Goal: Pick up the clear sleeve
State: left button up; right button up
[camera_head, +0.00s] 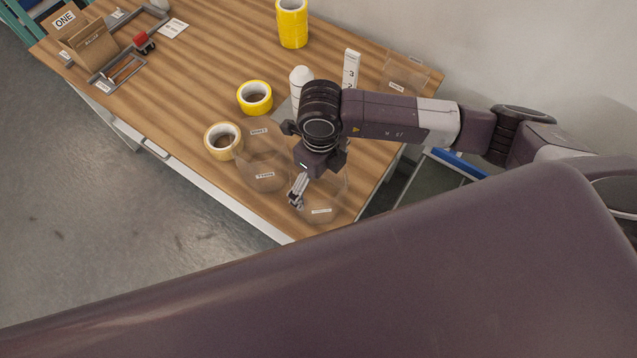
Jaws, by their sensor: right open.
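Clear, see-through pieces with small white labels stand near the table's front right edge. One clear round piece (262,157) is left of my right gripper. Another clear piece (326,203) is right at the gripper, partly behind it. The labels are too small to read, so I cannot tell which one is the clear sleeve. My right gripper (296,201) points down with its fingers open, over or beside the second clear piece; I cannot tell whether they touch it. My left gripper is not in view.
Tape rolls (255,97) (223,140) lie left of my right arm, and a yellow stack (292,22) stands behind. A white rounded post (300,80), a numbered white block (351,68) and a clear labelled box (400,80) are nearby. A cardboard box (97,46) is far left. The table's (185,85) left middle is clear.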

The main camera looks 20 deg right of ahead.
notch_tip(320, 180, down, 3)
jog(key=shift+a+r+p, duration=0.1)
jog(key=shift+a+p, duration=0.05)
jog(key=shift+p, duration=0.4)
jog(key=shift+f, duration=0.35)
jog(key=shift+c, duration=0.6)
jog(key=shift+s, duration=0.1)
jog(key=c, duration=0.4)
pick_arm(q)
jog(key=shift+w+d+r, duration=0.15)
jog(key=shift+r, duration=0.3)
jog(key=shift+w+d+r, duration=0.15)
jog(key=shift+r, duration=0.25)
